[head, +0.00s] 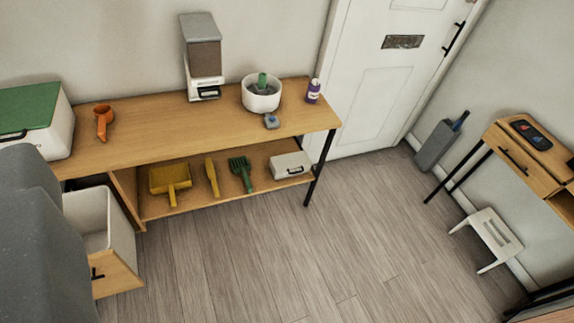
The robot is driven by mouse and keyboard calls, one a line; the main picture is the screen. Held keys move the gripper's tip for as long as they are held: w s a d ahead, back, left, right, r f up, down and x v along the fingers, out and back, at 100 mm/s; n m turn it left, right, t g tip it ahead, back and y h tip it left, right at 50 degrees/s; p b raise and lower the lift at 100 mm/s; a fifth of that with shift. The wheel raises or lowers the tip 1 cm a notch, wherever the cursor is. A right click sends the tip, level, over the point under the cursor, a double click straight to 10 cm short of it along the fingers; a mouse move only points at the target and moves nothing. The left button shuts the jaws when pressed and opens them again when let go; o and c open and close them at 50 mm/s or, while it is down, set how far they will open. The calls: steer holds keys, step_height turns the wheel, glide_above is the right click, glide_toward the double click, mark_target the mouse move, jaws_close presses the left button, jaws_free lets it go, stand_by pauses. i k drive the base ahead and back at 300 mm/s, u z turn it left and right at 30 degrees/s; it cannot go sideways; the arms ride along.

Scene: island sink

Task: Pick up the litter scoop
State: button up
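A green slotted tool (241,170), which looks like the litter scoop, lies on the lower shelf (225,203) of the wooden bench. Its head is toward the back and its handle points to the front. An orange scoop (103,120) with a round cup lies on the bench top (150,135) at the left. My gripper is not in view.
A yellow dustpan (170,181), a yellow brush (212,178) and a white case (290,165) share the shelf. An open drawer (115,280) juts out at left. The middle floor is clear.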

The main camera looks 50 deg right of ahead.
mark_target(239, 164)
steer(key=z, duration=0.8)
steer(key=k, duration=1.05)
steer(key=z, duration=0.6)
steer(key=i, duration=1.55)
steer(key=u, duration=0.45)
steer(key=i, duration=0.8)
steer(key=u, duration=0.45)
